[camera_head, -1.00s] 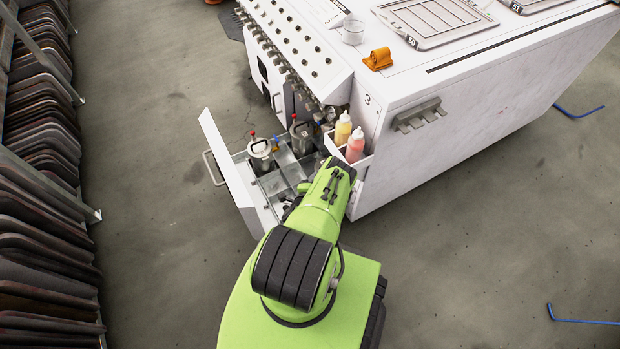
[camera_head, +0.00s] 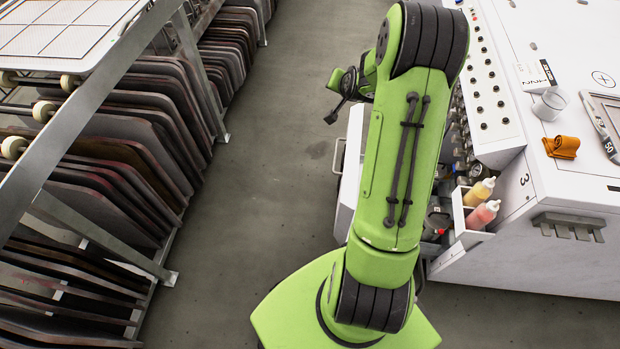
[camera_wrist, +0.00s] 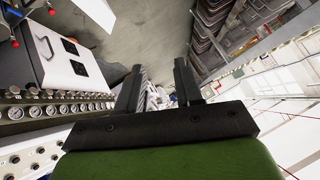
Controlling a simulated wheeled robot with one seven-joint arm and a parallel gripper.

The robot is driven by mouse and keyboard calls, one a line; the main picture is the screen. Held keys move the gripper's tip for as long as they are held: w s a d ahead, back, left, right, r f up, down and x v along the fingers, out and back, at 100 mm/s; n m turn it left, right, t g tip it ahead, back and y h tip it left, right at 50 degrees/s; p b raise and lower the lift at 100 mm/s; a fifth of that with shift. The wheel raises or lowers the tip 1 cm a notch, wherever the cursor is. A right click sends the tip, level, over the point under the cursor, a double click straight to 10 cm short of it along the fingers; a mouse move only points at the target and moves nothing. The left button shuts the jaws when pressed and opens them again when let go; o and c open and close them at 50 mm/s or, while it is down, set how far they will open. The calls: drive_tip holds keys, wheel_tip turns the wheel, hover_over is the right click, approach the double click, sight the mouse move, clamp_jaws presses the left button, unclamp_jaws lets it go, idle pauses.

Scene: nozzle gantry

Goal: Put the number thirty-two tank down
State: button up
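My gripper (camera_head: 343,100) is raised above the floor, to the left of the white machine, and partly hidden behind my arm. In the wrist view its two dark fingers (camera_wrist: 158,88) stand apart with nothing visibly held between them. The open drawer (camera_head: 350,170) is mostly hidden behind my arm in the head view. Part of a grey tank (camera_head: 437,222) shows in it beside my arm. In the wrist view, red knobs of tanks (camera_wrist: 14,43) show at the top left edge. No tank number is readable, so I cannot tell which is thirty-two.
The white machine (camera_head: 560,250) stands at the right. Its side bin (camera_head: 463,228) holds a yellow bottle (camera_head: 479,192) and a red bottle (camera_head: 482,214). A rack of dark boards (camera_head: 130,150) lines the left. The floor (camera_head: 270,170) between is clear.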

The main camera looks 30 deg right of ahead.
drive_tip(key=s+a+r+n+g+y, duration=0.1)
drive_tip(key=s+a+r+n, duration=0.25)
drive_tip(key=a+r, duration=0.45)
drive_tip(key=s+a+r+n+y, duration=0.15)
drive_tip(key=s+a+r, duration=0.3)
drive_tip(key=a, duration=0.55)
drive_tip(key=s+a+r+n+g, duration=0.1)
drive_tip(key=s+a, duration=0.4)
drive_tip(key=s, duration=0.5)
drive_tip(key=s+a+r+n+g+y, duration=0.1)
drive_tip(key=s+a+n, duration=0.3)
drive_tip(key=s, duration=0.6)
drive_tip(key=shift+s+a+r+n, duration=0.3)
drive_tip(key=shift+s+a+r, duration=0.15)
drive_tip(key=shift+r, duration=0.2)
